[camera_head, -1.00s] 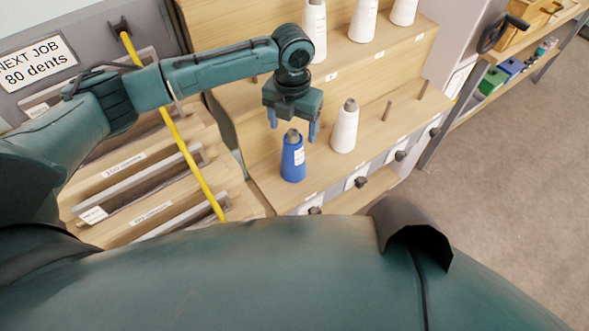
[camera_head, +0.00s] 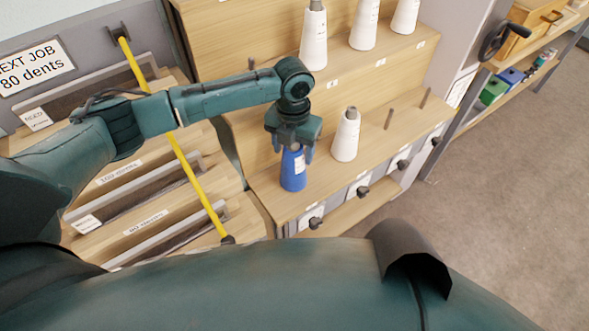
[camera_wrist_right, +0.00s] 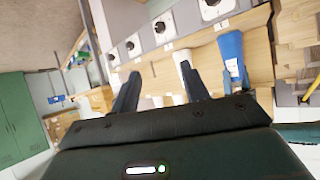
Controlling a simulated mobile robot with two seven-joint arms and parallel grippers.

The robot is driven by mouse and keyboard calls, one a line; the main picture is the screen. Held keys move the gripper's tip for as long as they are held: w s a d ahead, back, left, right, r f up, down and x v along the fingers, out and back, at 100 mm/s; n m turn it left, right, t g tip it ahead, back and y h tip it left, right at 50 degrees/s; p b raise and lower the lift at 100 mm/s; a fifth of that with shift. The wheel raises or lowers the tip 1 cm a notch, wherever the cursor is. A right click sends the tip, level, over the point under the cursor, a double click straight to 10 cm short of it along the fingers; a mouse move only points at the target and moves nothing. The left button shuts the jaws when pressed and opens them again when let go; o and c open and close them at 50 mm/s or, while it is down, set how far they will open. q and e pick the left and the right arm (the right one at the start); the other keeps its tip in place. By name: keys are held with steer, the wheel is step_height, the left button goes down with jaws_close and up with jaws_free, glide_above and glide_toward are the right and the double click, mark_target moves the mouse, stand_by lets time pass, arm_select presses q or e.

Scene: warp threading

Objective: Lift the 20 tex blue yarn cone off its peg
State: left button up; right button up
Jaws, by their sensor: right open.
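The blue yarn cone (camera_head: 293,176) stands upright on the lower wooden shelf, with a white label on its side. My left gripper (camera_head: 293,156) points down over it, with one finger on each side of its upper part. The cone's tip is hidden by the gripper, and I cannot tell whether the fingers touch the yarn. The blue cone also shows in the right wrist view (camera_wrist_right: 231,55), right of my right gripper (camera_wrist_right: 160,88), which is open with nothing between its fingers.
A white cone (camera_head: 346,140) stands close to the right of the blue one. Bare pegs (camera_head: 389,118) follow farther right. More white cones (camera_head: 314,42) stand on the upper step. A yellow rod (camera_head: 186,165) slants across the racks at left.

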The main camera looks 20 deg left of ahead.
arm_select(q)
steer(key=c, duration=0.6)
steer(key=shift+r+p, duration=4.35)
steer(key=shift+r, duration=1.2)
arm_select(e)
steer(key=shift+s+d+r+m+g+h, duration=0.1)
steer(key=shift+s+d+r+g+h, duration=0.15)
steer(key=shift+d, duration=0.2)
steer(key=shift+s+d+r+m+g+h, duration=0.1)
steer(key=shift+s+d+r+g+h, duration=0.15)
steer(key=shift+d, duration=0.2)
steer(key=shift+s+d+r+m+g+h, duration=0.1)
steer(key=shift+d+r+g+h, duration=0.1)
steer(key=shift+d+r+h, duration=0.2)
